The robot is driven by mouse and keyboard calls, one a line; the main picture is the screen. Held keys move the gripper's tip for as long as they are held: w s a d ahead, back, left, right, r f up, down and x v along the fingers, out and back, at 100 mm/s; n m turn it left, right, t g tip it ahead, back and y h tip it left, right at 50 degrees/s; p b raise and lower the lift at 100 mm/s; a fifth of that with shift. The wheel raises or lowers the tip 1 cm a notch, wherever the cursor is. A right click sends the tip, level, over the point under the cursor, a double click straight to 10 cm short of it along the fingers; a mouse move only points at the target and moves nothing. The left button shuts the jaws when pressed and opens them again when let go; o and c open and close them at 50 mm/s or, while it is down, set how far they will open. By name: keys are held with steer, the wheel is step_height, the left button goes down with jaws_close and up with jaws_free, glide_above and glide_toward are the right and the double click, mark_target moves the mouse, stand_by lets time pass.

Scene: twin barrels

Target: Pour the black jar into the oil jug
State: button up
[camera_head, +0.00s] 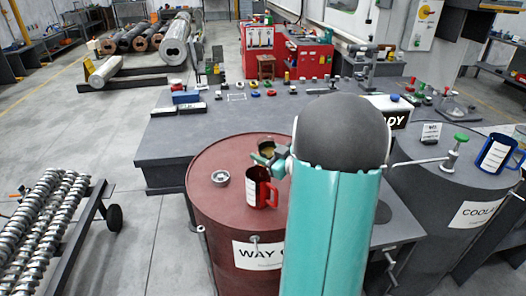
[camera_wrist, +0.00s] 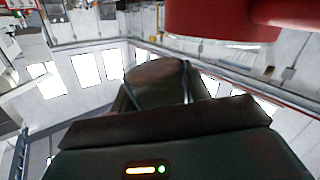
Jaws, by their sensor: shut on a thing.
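The oil jug, red with a white label and a side handle (camera_head: 253,190), stands upright on the dark red barrel in the head view. The black jar (camera_head: 266,145) is just above and behind it, apart from it in the picture; its yellowish inside shows. My gripper (camera_head: 268,158) is shut on the jar, partly hidden by my arm. In the wrist view a dark rounded shape (camera_wrist: 155,75) appears to be the jar, in front of my gripper. A large red surface at the top (camera_wrist: 220,18) appears to be the jug. I cannot tell whether anything flows.
The red barrel (camera_head: 205,215) also carries a small round metal cap (camera_head: 220,177). A grey table (camera_head: 180,130) with small parts stands behind. At right, a dark barrel (camera_head: 420,185) holds a blue jug (camera_head: 494,154) and a green-topped tap (camera_head: 455,145).

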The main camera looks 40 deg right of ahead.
mark_target(269, 144)
steer(key=shift+d+f+n+g+h, duration=0.15)
steer(key=shift+d+f+n+h, duration=0.2)
steer(key=shift+n, duration=0.75)
steer(key=shift+d+f+n+g+h, duration=0.15)
steer(key=shift+d+f+n, duration=0.25)
steer(key=shift+n, duration=0.7)
steer(key=shift+d+r+n+h, duration=0.2)
steer(key=shift+r+n, duration=0.35)
steer(key=shift+n, duration=0.4)
steer(key=shift+d+r+n+h, duration=0.1)
steer(key=shift+r+n+h, duration=0.1)
steer(key=shift+r+n, duration=0.55)
steer(key=shift+a+r+n+g+h, duration=0.15)
steer(key=shift+r+n+h, duration=0.3)
steer(key=shift+n, duration=0.8)
steer(key=shift+a+r+n+g+h, duration=0.2)
steer(key=shift+r+n, duration=0.4)
steer(key=shift+n, duration=0.65)
steer(key=shift+d, duration=0.1)
steer(key=m, duration=0.1)
steer(key=r+m, duration=0.1)
steer(key=m, duration=0.1)
steer(key=shift+r+y, duration=0.1)
steer(key=shift+y, duration=0.25)
steer(key=m, duration=0.2)
steer(key=r+m+y, duration=0.1)
steer(key=shift+r+m, duration=0.1)
steer(key=shift+m, duration=0.3)
